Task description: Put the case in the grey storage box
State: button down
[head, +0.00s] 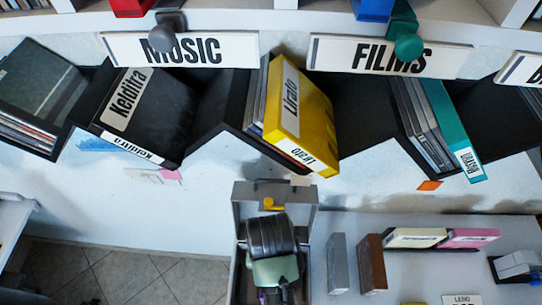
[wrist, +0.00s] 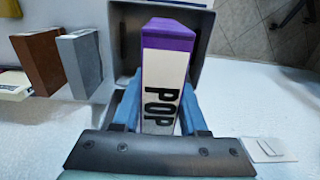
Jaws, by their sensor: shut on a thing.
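The case (wrist: 165,75) is purple with a white label reading POP. My gripper (wrist: 160,112) is shut on it, with a blue finger on each side. The grey storage box (wrist: 206,50) surrounds the far part of the case in the wrist view; I cannot tell how deep the case sits or whether it touches the floor of the box. In the head view the box (head: 308,198) stands on the counter, and my wrist covers most of its opening. Only a sliver of purple shows below the wrist there, and the fingers are hidden.
A grey block (head: 338,263) and a brown block (head: 371,263) stand right of the box. A cream case (head: 415,238) and a pink case (head: 470,238) lie further right. Shelves labelled MUSIC (head: 180,50) and FILMS (head: 390,56) hold cases behind.

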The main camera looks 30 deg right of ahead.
jog(key=shift+w+d+f+b, duration=0.1)
jog(key=shift+d+f+b, duration=0.15)
jog(key=shift+f, duration=0.3)
jog(key=shift+w+d+f+b, duration=0.1)
jog(key=shift+f+b, duration=0.15)
jog(key=shift+f, duration=0.3)
jog(key=f, duration=0.4)
jog(key=shift+s+a+f+p, duration=0.2)
jog(key=shift+a+f+p, duration=0.05)
jog(key=shift+f+p, duration=0.15)
jog(key=shift+w+d+f, duration=0.1)
jog(key=shift+d+f, duration=0.05)
jog(key=shift+f, duration=2.35)
jog(key=shift+f, duration=0.15)
jog(key=shift+c, duration=2.2)
grip_release()
